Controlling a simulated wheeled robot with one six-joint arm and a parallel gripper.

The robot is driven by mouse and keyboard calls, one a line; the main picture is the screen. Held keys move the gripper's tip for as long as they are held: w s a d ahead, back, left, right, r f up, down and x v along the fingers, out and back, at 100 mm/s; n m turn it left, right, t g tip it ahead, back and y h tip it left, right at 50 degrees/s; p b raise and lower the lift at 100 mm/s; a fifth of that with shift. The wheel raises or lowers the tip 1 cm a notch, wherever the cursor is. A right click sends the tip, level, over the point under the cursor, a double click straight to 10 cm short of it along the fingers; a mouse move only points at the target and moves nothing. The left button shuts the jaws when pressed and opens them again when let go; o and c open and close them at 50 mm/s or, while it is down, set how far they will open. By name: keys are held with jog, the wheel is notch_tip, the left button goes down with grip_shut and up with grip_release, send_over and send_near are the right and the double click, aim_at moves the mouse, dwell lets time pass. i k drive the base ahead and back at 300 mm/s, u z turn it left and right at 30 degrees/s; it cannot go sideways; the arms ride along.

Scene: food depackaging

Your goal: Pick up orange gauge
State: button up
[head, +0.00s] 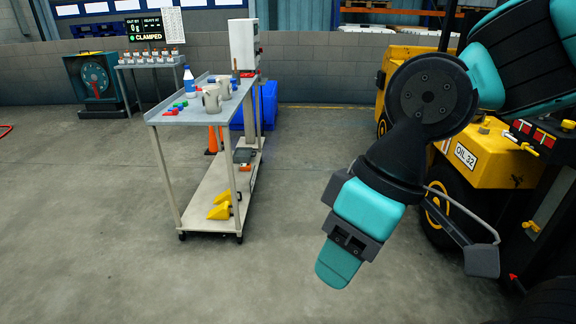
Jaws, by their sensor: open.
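No object is clearly recognisable as the orange gauge. A small orange-red item (246,168) lies on the lower shelf of the cart (190,208), too small to identify. Small red, blue and green pieces (179,106) lie on the cart's top beside two grey mugs (212,98). My gripper (339,264) hangs in the right half of the head view, pointing down and left, well apart from the cart. Its jaws are open and nothing shows between them; the gap is hard to see from this angle.
A blue-capped bottle (188,81) stands on the cart, with yellow wedge-shaped items (220,211) on its lower shelf. An orange cone (211,141) and blue bin (268,104) are behind. A yellow vehicle (486,152) stands right. Floor between cart and arm is clear.

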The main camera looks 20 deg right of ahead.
aim_at(244, 167)
jog(key=z, duration=0.7)
jog(key=i, duration=5.2)
jog(key=u, duration=2.85)
